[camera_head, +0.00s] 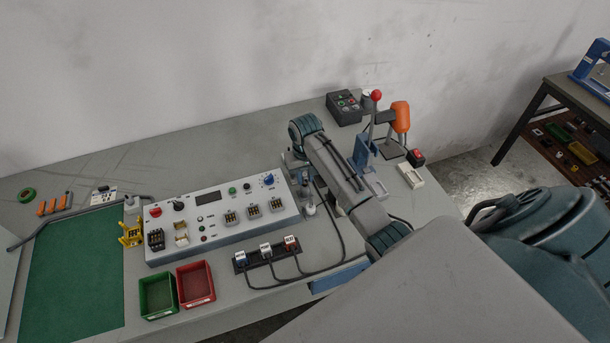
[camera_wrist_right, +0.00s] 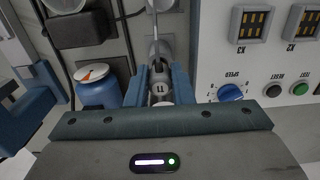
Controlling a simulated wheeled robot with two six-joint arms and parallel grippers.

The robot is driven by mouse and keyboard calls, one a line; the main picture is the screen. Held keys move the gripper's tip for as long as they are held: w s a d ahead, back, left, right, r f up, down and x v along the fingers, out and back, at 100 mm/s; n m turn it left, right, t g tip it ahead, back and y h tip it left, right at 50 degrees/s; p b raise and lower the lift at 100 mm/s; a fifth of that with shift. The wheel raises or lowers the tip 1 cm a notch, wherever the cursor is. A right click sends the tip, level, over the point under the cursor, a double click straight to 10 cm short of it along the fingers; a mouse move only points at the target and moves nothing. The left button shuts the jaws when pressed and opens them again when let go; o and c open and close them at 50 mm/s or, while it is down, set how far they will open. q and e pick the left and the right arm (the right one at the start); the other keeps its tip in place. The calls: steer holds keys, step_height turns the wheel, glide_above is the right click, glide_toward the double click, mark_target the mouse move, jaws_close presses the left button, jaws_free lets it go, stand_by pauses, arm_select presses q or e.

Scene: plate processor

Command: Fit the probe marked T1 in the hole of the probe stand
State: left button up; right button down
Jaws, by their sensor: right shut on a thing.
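My right gripper (camera_wrist_right: 162,88) is shut on the grey probe (camera_wrist_right: 160,88), whose mark looks like T1 but is small. In the wrist view the probe sits between the two blue fingers, and a thin grey cable or stem runs from it to the top edge. In the head view my right gripper (camera_head: 297,165) is at the right end of the control panel, partly hidden by its own wrist. A small light grey cylinder (camera_head: 309,208) stands beside the panel; I cannot tell whether it is the probe stand. My left gripper is out of view.
The control panel (camera_head: 222,222) with the blue speed knob (camera_wrist_right: 230,92) is close beside the gripper. A blue jar (camera_wrist_right: 97,90) stands on its other side. Cabled plugs sit in a black rack (camera_head: 265,257). Green (camera_head: 157,296) and red (camera_head: 195,284) bins are at the front.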

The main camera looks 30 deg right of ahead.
steer(key=c, duration=1.2)
jaws_free()
steer(key=shift+r, duration=0.55)
step_height(320, 180, up, 7)
steer(key=shift+b, duration=1.05)
steer(key=shift+r+p, duration=0.85)
steer(key=shift+s+r+p, duration=0.1)
steer(key=shift+r+p, duration=0.5)
steer(key=shift+f, duration=0.2)
